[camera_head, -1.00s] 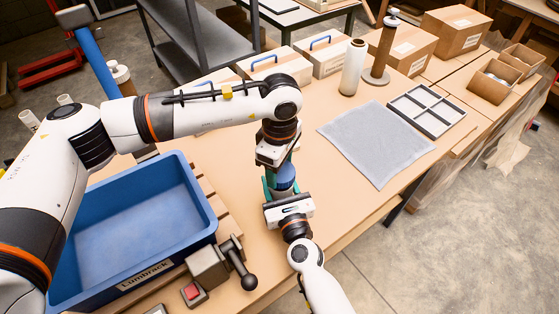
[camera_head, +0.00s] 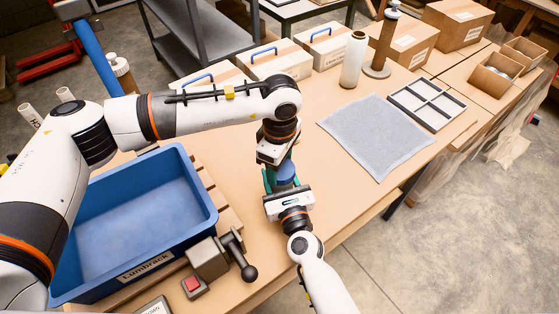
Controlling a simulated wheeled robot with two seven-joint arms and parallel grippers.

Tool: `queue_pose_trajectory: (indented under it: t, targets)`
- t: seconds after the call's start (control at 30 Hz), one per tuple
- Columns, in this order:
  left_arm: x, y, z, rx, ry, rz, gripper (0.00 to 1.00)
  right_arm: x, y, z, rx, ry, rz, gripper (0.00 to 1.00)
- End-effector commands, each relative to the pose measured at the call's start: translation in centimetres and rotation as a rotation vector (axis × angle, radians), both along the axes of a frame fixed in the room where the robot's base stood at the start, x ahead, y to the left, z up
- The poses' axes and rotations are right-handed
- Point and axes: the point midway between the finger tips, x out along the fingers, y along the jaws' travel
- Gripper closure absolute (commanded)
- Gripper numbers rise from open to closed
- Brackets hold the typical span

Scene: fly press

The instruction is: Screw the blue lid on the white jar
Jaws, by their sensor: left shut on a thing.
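The blue lid (camera_head: 286,173) shows as a small blue patch between my two grippers, over the middle of the table. My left gripper (camera_head: 280,167) comes down from above and is shut on the blue lid. My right gripper (camera_head: 282,180) reaches in from below in the picture, with its teal fingers around the same spot. Whether its fingers are closed on anything is hidden. I cannot make out the white jar; the grippers cover the place below the lid. Whether lid and jar touch is not visible.
A blue crate (camera_head: 211,222) and a lever press with a red button (camera_head: 192,283) stand at left. A grey mat (camera_head: 375,135), a divided tray (camera_head: 427,104), a white roll (camera_head: 353,60) and boxes (camera_head: 281,64) lie beyond.

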Motion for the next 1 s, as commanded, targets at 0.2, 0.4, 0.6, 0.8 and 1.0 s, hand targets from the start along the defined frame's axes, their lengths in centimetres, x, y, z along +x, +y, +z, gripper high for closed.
queue_pose_trajectory:
  t: [0.2, 0.4, 0.6, 0.8, 1.0]
  targets:
    - [0.0, 0.0, 0.0, 0.0, 0.0, 0.0, 0.61, 0.0, 0.0, 0.0, 0.0, -0.001, 0.0, 0.9]
    - [0.0, 0.0, -0.3, 0.0, 0.0, 0.001, 0.61, 0.0, 0.0, 0.0, 0.0, -0.001, 0.0, 0.9]
    - [0.0, 0.0, -0.7, 0.0, -0.001, 0.002, 0.61, 0.0, 0.0, 0.0, 0.0, -0.001, 0.0, 0.9]
    - [0.0, 0.0, -1.1, 0.0, -0.001, 0.003, 0.61, 0.0, 0.0, 0.0, 0.0, -0.001, 0.0, 0.9]
    - [0.1, 0.0, -1.1, 0.0, -0.001, -0.066, 0.61, 0.0, 0.0, 0.0, 0.0, -0.001, 0.0, 1.0]
